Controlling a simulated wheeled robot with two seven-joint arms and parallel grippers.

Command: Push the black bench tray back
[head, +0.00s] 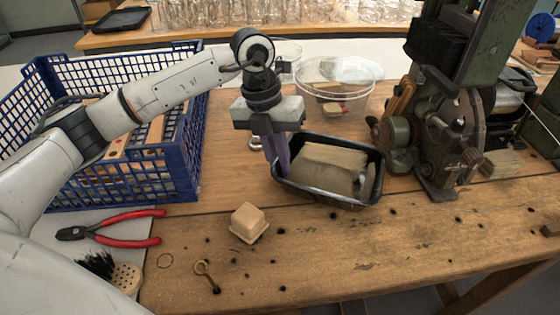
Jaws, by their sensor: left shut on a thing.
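The black bench tray (318,195) sits on the wooden bench in the middle of the head view, with a pale wooden block (330,166) and a small metallic piece inside. My left gripper (279,168) points down at the tray's left end and is shut on its wall there. The fingertips are partly hidden at the rim. My right gripper is not in view.
A green machine (440,140) stands close to the tray's right. A clear round tub (345,98) stands behind it. A blue crate (130,185) is on the left. A wooden cube (248,220), red pliers (125,225) and a brush (118,275) lie in front.

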